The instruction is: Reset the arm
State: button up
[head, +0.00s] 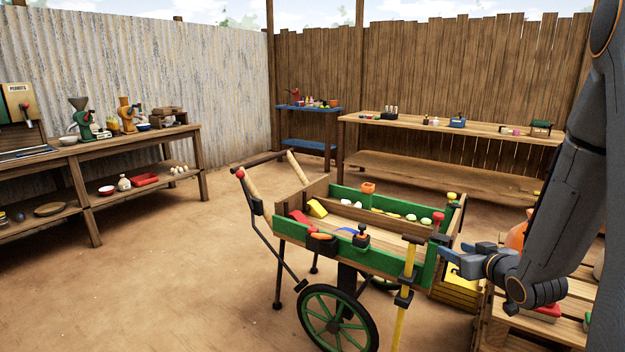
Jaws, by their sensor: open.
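My arm comes down the right side of the head view. My gripper (452,258) is at its lower end, pointing left, close to the right end of the green cart (290,231). The gripper is open, and I see nothing held in it. Its fingers are small in the picture, and the gap between them is hard to make out. I cannot tell whether it touches the cart or the yellow post (405,290) beside it.
A slatted wooden stand (497,330) with several items is below my arm. Wooden benches stand along the left (140,142) and back (480,133) walls, and a blue shelf (310,111) in the corner. The dirt floor (170,270) at left is clear.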

jog(key=s+a+r+g+p, duration=0.1)
jog(key=s+a+g, duration=0.3)
jog(key=s, duration=0.6)
jog(key=s+a+r+m+g+p, duration=0.1)
jog(key=s+a+r+g+p, duration=0.1)
jog(key=s+a+g, duration=0.3)
jog(key=s+a+r+g+h+p, duration=0.1)
jog(key=s+a+g, duration=0.3)
jog(key=s+a, duration=0.5)
jog(key=s+r+p, duration=0.1)
jog(key=s, duration=0.5)
jog(key=shift+a+m+g, duration=0.25)
jog(key=shift+m+g, duration=0.15)
jog(key=shift+w+d, duration=0.1)
